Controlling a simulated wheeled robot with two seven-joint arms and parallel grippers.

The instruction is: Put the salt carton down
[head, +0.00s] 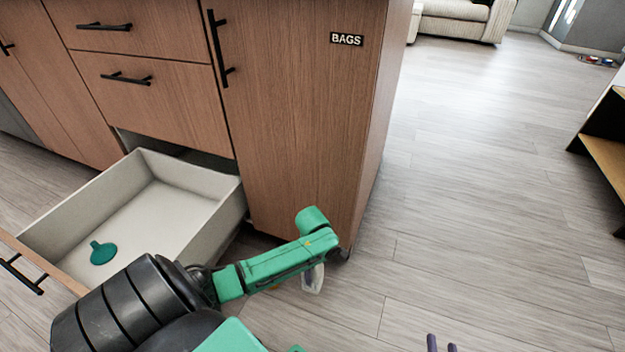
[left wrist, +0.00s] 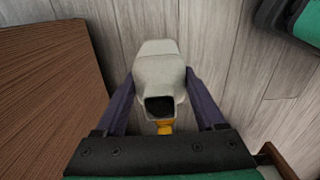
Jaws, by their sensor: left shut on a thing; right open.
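The salt carton (left wrist: 158,75) is pale grey-white, with a dark square opening and a yellow-orange part at its near end. In the left wrist view it sits between the two purple fingers of my left gripper (left wrist: 161,74), which is shut on it. Wooden floor shows behind it. In the head view a small pale part of the carton (head: 313,279) shows below my green arm link, beside the cabinet's lower corner; the arm hides most of that gripper. My right gripper (head: 441,345) shows only as purple fingertips at the bottom edge, open and apart from the carton.
A wooden cabinet (head: 300,110) labelled BAGS stands close to my left arm. A low drawer (head: 155,200) is pulled out at the left, with a teal object (head: 102,252) inside. A shelf (head: 606,150) stands at the far right. The floor between is clear.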

